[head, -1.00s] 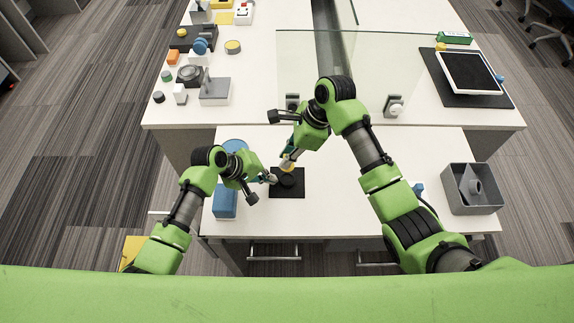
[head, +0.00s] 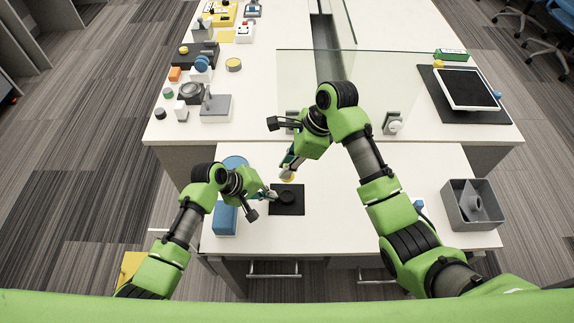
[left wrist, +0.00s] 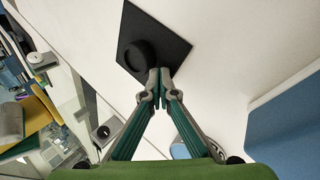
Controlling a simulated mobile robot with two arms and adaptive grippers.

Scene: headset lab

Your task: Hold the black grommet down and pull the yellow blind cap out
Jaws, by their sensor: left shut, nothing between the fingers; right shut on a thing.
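The black grommet (head: 287,197) lies on a black square mat (head: 298,209) on the near table. In the left wrist view the grommet (left wrist: 149,51) shows a round recess in its top. My left gripper (head: 273,196) is shut and empty, its fingertips at the grommet's left side in the head view. In the left wrist view its tips (left wrist: 159,74) are at the grommet's edge; contact is hard to tell. My right gripper (head: 289,173) is shut on the yellow blind cap (head: 289,178), which is apart from the grommet, just past the mat's far edge.
A blue box (head: 226,221) and a round blue thing (head: 235,162) are left of the mat. A grey bin (head: 456,212) stands at the table's right end. A clear panel (head: 430,90) rises behind. The table between mat and bin is mostly clear.

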